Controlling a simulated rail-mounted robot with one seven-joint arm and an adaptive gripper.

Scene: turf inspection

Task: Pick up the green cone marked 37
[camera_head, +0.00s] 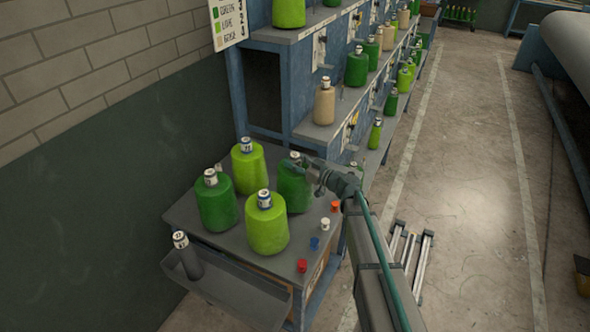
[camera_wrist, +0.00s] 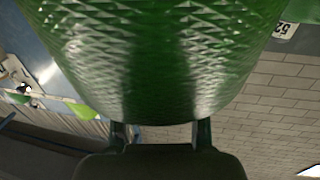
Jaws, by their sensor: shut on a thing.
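My gripper (camera_head: 313,172) is at the right side of a dark green cone (camera_head: 293,190) on the low table and is shut on it. The number on its tube top is too small to read. In the wrist view the same green cone (camera_wrist: 165,60) fills the upper middle, between my gripper fingers (camera_wrist: 160,133). Another dark green cone (camera_head: 216,205) stands upright at the left of the table. A lime cone (camera_head: 248,170) is at the back and another lime cone (camera_head: 267,230) is at the front. I cannot tell whether the held cone touches the table.
The table (camera_head: 225,245) also carries small caps: red (camera_head: 302,265), blue (camera_head: 314,243), white (camera_head: 325,223) and orange (camera_head: 335,206). A grey tray (camera_head: 235,285) with an empty tube (camera_head: 187,255) hangs at its front left. A blue rack (camera_head: 283,125) with several cones stands behind. Floor at right is open.

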